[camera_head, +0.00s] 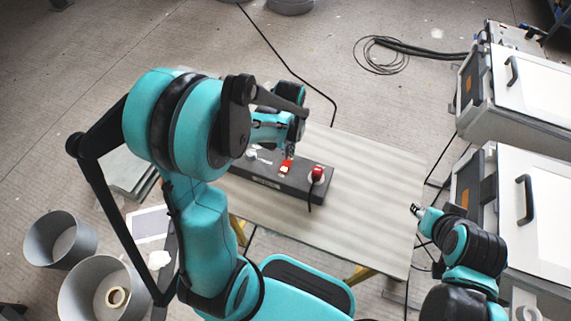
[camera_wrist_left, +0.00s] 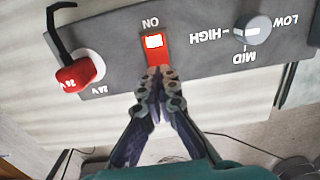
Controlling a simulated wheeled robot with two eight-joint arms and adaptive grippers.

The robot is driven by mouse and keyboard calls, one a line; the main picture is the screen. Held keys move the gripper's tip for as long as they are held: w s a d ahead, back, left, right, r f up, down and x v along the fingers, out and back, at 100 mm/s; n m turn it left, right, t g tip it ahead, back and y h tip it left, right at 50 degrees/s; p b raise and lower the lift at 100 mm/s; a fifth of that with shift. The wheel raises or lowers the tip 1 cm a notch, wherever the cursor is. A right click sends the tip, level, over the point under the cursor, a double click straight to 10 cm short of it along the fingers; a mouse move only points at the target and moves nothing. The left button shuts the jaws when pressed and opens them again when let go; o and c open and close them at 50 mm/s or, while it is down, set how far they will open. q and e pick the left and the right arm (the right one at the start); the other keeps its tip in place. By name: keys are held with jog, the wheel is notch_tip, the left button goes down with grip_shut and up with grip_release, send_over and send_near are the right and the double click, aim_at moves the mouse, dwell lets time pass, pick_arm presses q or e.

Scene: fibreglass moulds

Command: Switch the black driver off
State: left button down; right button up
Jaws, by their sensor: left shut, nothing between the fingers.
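The black driver (camera_head: 302,193) is a long dark box on the table; in the left wrist view its panel (camera_wrist_left: 113,58) fills the upper part. Its red rocker switch (camera_wrist_left: 154,55) has a lit end beside the upside-down word ON; the switch also shows in the head view (camera_head: 285,168). My left gripper (camera_wrist_left: 161,72) is shut and empty, its tips over the unlit end of the switch. I cannot tell whether they touch it. My right gripper (camera_head: 415,209) is by the table's right edge, away from the driver; its jaws are too small to read.
On the panel, a red 24 V plug (camera_wrist_left: 79,75) with a black lead sits on one side of the switch and a grey HIGH-MID-LOW knob (camera_wrist_left: 252,29) on the other. The table (camera_head: 365,185) is bare right of the driver. White-fronted cabinets (camera_head: 540,195) stand at right.

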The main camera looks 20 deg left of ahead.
aim_at(288, 172)
pick_arm(q)
jog(key=shift+f+b, duration=0.95)
jog(key=shift+f, duration=0.15)
dwell(0.6)
jog(key=shift+r, duration=0.2)
notch_tip(288, 172, up, 7)
jog(key=p, duration=0.5)
jog(key=shift+f+p, duration=0.1)
jog(key=shift+p, duration=0.25)
jog(key=s+d+r+t, duration=0.4)
jog(key=s+r+t, duration=0.3)
jog(key=r, duration=0.5)
jog(key=s, duration=0.2)
jog(key=shift+s+r+m, duration=0.3)
jog(key=shift+s+r, duration=0.05)
